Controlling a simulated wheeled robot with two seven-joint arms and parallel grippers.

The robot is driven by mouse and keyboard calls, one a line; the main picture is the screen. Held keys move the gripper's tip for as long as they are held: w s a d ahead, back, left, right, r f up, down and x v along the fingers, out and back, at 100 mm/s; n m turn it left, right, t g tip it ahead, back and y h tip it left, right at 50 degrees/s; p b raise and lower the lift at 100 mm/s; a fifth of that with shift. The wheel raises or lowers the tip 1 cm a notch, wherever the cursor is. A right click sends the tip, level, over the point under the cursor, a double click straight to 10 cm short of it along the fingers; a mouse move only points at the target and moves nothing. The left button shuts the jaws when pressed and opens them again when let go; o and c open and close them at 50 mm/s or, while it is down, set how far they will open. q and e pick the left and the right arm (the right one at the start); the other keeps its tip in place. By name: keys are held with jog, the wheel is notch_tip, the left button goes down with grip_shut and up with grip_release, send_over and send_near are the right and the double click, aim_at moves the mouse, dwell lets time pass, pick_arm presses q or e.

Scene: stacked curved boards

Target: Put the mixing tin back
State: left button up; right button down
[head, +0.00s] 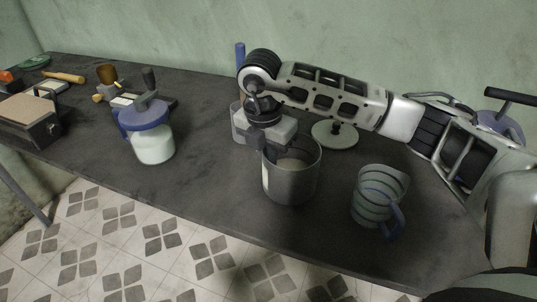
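The mixing tin (291,184) appears to be the grey metal cylinder standing upright near the front edge of the dark table, in the middle of the head view. Its top is open. My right arm reaches in from the right, and my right gripper (273,149) points down at the tin's back-left rim. The gripper overlaps the rim, and its fingertips are partly hidden there. I cannot tell whether the fingers are closed on the wall. My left gripper is not in view.
A clear pitcher with a blue handle (368,207) stands right of the tin. A pale round lid (335,139) lies behind it. A clear container (238,124) is behind my gripper. A blue-topped jar (153,146) stands left. The table between jar and tin is clear.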

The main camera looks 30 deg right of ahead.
jog(key=shift+f, duration=0.45)
jog(key=c, duration=1.6)
grip_release()
jog(key=shift+r, duration=0.1)
jog(key=shift+r, duration=0.5)
jog(key=r, duration=0.7)
jog(key=a+r, duration=0.1)
jog(key=r, duration=0.2)
jog(key=shift+s+a+r, duration=0.1)
jog(key=shift+s+r, duration=0.15)
jog(key=shift+r, duration=0.35)
